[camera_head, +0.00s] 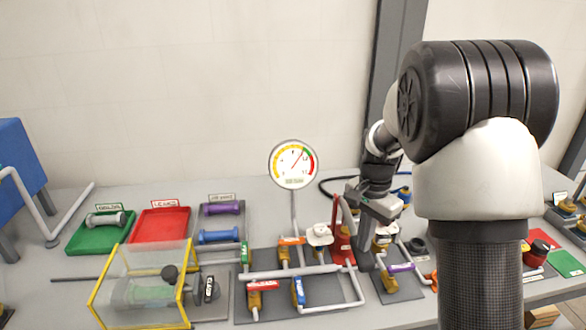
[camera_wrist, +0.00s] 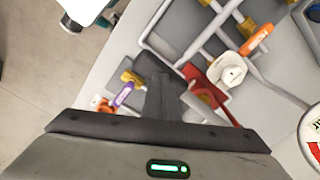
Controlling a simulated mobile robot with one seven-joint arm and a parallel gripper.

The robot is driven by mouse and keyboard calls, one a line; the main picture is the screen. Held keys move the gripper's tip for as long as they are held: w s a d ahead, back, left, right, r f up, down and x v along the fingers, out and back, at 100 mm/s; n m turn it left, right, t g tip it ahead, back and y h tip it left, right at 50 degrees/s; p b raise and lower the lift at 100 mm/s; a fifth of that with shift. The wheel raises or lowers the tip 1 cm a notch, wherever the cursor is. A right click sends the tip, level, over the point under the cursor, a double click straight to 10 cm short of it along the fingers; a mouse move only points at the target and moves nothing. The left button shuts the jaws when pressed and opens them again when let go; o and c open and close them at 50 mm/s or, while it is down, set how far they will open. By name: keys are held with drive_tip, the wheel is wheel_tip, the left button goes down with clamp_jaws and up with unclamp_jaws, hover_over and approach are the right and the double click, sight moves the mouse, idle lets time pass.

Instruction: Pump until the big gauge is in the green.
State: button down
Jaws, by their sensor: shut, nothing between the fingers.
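The big gauge (camera_head: 293,165) stands on a thin stem behind the pipework. Its dial has yellow on the left, green at the upper right and red on the right. Its needle points up and to the right, near the green; the exact reading is too small to tell. The red hand pump (camera_head: 344,254) has a raised red lever (camera_head: 337,212). The pump's red body also shows in the wrist view (camera_wrist: 205,85). My gripper (camera_head: 367,262) is shut and empty, pointing down just right of the pump. Its fingers also show in the wrist view (camera_wrist: 156,75).
Pipes with coloured tagged valves, one orange (camera_head: 291,241) and one blue (camera_head: 298,290), lie left of the pump. A purple-handled valve (camera_head: 401,268) is to the right. A yellow-framed clear box (camera_head: 186,285), a red tray (camera_head: 160,225) and a green tray (camera_head: 88,238) stand further left.

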drive_tip(key=shift+r, duration=0.1)
wheel_tip(320, 180, up, 9)
drive_tip(key=p, duration=0.6)
drive_tip(key=shift+f, duration=0.35)
drive_tip(key=shift+f+b, duration=2.15)
drive_tip(key=shift+f, duration=1.4)
wheel_tip(320, 180, up, 7)
drive_tip(key=p, duration=0.5)
drive_tip(key=shift+r+p, duration=0.15)
drive_tip(key=shift+p, duration=0.15)
drive_tip(key=shift+f+b, duration=1.35)
drive_tip(key=shift+f, duration=0.75)
drive_tip(key=shift+r, duration=0.1)
drive_tip(key=shift+r+p, duration=1.55)
drive_tip(key=shift+r, duration=0.45)
